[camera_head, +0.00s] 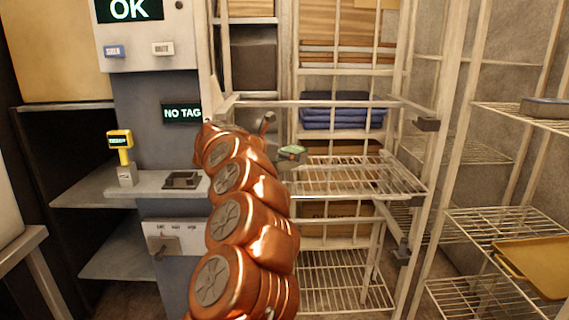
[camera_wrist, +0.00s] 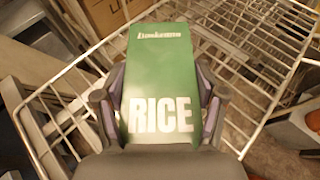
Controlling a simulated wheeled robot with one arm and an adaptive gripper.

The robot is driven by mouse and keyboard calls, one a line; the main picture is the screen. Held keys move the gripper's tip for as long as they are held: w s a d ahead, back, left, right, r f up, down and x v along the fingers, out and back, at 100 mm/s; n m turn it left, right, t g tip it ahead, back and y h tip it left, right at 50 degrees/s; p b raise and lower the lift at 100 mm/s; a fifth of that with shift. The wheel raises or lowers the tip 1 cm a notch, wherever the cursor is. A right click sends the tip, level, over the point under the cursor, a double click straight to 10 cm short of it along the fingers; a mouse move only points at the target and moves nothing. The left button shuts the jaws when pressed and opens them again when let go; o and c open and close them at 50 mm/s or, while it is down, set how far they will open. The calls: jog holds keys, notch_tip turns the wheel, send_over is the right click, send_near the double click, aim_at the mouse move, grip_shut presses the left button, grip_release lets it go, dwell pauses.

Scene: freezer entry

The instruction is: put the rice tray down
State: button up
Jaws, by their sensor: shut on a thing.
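The rice tray (camera_wrist: 160,75) is a green pack with white lettering that reads RICE. In the wrist view it lies between the two fingers of my gripper (camera_wrist: 160,105), which is shut on it. In the head view the green pack (camera_head: 292,152) shows small beyond my copper-coloured arm, at the left end of a white wire shelf (camera_head: 360,175). In the wrist view the wire shelf (camera_wrist: 262,75) spreads beneath and around the pack. I cannot tell whether the pack touches the wires. My arm hides most of the gripper in the head view.
Folded blue cloths (camera_head: 343,112) lie behind the wire shelf. A grey counter (camera_head: 85,190) with a yellow scanner (camera_head: 120,142) stands at the left. Wire racks at the right hold a yellow tray (camera_head: 535,262) and a grey tray (camera_head: 545,107). The shelf's middle and right are clear.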

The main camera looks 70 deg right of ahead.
jog(key=shift+w+d+r, duration=0.1)
jog(key=shift+w+d, duration=0.05)
jog(key=shift+d, duration=0.1)
jog(key=shift+f, duration=1.8)
jog(key=shift+f, duration=0.15)
jog(key=o, duration=1.4)
